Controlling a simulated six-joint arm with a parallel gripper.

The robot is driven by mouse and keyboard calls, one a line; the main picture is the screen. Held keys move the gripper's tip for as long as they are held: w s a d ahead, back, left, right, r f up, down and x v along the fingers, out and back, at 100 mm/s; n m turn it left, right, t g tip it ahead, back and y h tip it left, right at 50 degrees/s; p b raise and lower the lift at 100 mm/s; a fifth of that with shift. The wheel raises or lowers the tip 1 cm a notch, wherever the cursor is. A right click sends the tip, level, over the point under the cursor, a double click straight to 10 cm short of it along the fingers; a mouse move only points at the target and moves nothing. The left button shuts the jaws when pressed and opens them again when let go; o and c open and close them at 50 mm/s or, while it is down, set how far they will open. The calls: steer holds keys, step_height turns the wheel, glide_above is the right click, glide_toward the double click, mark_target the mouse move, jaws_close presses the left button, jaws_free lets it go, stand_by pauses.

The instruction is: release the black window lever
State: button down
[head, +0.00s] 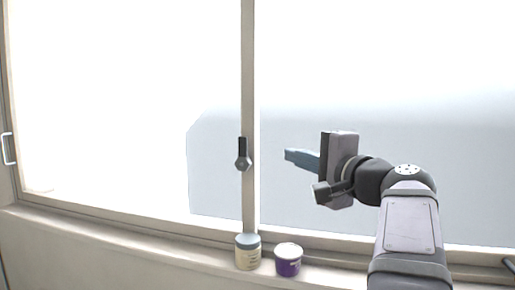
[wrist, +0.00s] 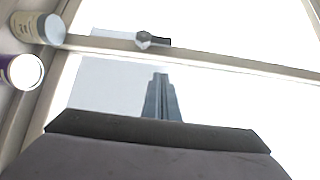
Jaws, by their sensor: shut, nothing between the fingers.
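The black window lever (head: 242,151) is on the pale vertical window bar (head: 248,80), pointing up from its round grey pivot. It also shows in the wrist view (wrist: 155,40), on the bar beyond my fingertips. My gripper (head: 287,154) is to the right of the lever in the head view, apart from it, at about the same height. Its fingers point left, and they show shut together and empty in the wrist view (wrist: 161,76).
A cream jar with a grey lid (head: 247,252) and a purple tub with a white lid (head: 288,260) stand on the window sill (head: 130,250), below the bar. A white handle (head: 8,148) is on the far left frame. The space between gripper and lever looks clear.

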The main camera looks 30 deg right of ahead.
steer(key=p, duration=0.5)
glide_toward(244, 153)
steer(key=w+d+r, duration=0.2)
steer(key=w+d, duration=0.1)
steer(key=d, duration=0.1)
steer(key=w+a, duration=0.1)
steer(key=w+a+p, duration=0.1)
steer(key=shift+w+a, duration=0.2)
steer(key=shift+w, duration=0.2)
